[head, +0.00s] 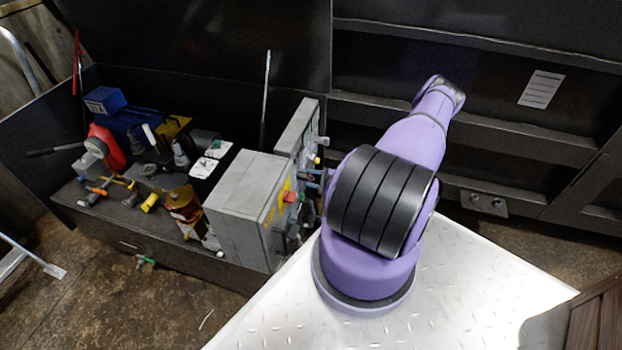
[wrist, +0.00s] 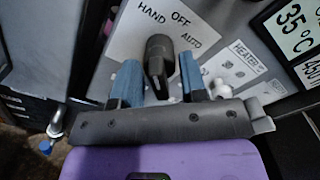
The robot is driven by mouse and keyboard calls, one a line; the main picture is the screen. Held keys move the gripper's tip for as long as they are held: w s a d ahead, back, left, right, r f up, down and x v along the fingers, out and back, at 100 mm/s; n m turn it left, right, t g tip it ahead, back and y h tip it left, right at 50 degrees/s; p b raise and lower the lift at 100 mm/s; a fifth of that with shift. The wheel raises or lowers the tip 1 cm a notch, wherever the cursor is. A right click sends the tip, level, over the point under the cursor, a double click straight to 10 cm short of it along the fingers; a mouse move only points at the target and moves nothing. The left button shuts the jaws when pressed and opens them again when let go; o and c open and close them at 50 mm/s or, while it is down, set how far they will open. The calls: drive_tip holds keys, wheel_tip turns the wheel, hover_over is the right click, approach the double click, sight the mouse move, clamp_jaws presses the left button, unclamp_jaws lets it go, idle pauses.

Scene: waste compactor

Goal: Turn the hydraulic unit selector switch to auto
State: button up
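The black selector switch (wrist: 156,55) is in the middle of the wrist view, on a white plate (wrist: 122,50) lettered HAND, OFF and AUTO. Its handle stands roughly upright in the picture, below the lettering. I cannot tell which setting it points to. My gripper (wrist: 160,65) has its two blue fingers apart, one on each side of the switch. A gap shows between the left finger and the switch; the right finger is closer, and I cannot tell if it touches. In the head view my arm hides the gripper and the switch.
A smaller white knob (wrist: 221,88) labelled HEATER sits right of the right finger. A display reading 35 °C (wrist: 291,22) is at upper right. In the head view, a grey control box (head: 243,205) stands beside my arm, with several tools and a red container (head: 107,148) to its left.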

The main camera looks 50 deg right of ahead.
drive_tip(key=shift+w+a, duration=0.1)
drive_tip(key=shift+w, duration=0.05)
drive_tip(key=c, duration=0.6)
drive_tip(key=shift+o, duration=0.2)
drive_tip(key=shift+m, duration=0.3)
drive_tip(key=m, duration=1.1)
drive_tip(key=shift+m, duration=0.4)
drive_tip(key=m, duration=0.5)
drive_tip(key=shift+d, duration=0.2)
drive_tip(key=shift+m, duration=0.3)
